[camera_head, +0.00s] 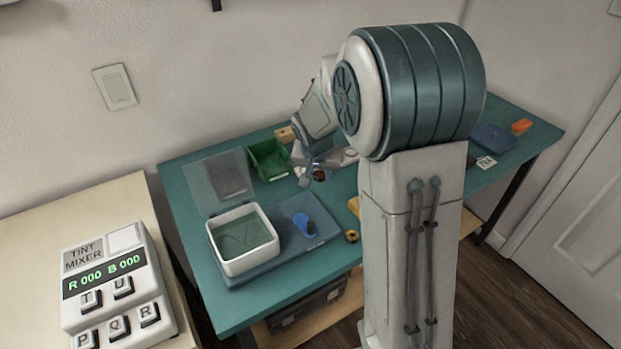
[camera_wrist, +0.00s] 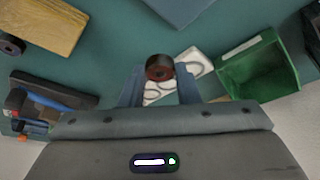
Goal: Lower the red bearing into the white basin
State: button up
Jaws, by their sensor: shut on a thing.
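My gripper (camera_head: 312,172) is shut on the red bearing (camera_head: 319,175), a small dark red ring. In the wrist view the red bearing (camera_wrist: 160,67) sits between the two fingertips of my gripper (camera_wrist: 160,75), with a dark hole in its middle. The white basin (camera_head: 243,239) stands at the left front of the teal table, on a blue-grey base, with liquid inside. A clear lid (camera_head: 221,180) stands open behind it. The bearing is up and to the right of the basin, apart from it. The basin is not clearly seen in the wrist view.
A green bin (camera_head: 268,160) stands behind the basin; it also shows in the wrist view (camera_wrist: 258,66). A blue knob (camera_head: 303,222) sits right of the basin.

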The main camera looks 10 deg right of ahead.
jog(key=s+d+r, duration=0.4)
jog(key=d+r, duration=0.1)
jog(key=d, duration=0.2)
jog(key=s+a+r+b, duration=0.1)
jog(key=s+a+r, duration=0.2)
jog(key=a, duration=0.4)
jog(key=s+a+r, duration=0.2)
jog(key=s+a, duration=0.1)
jog(key=a, duration=0.3)
jog(key=s+a+f+b, duration=0.1)
jog(key=s+a+b, duration=0.1)
jog(key=a, duration=0.5)
jog(key=s+a+f+b, duration=0.1)
jog(key=s+a+b, duration=0.2)
jog(key=a+b, duration=0.2)
jog(key=a, duration=0.3)
jog(key=shift+s+f, duration=0.15)
jog(key=shift+s, duration=0.05)
jog(key=shift+a, duration=0.1)
jog(key=shift+w, duration=0.15)
jog(key=shift+w+d, duration=0.2)
jog(key=shift+f, duration=0.15)
jog(key=shift+f+b, duration=2.3)
jog(key=shift+f, duration=0.05)
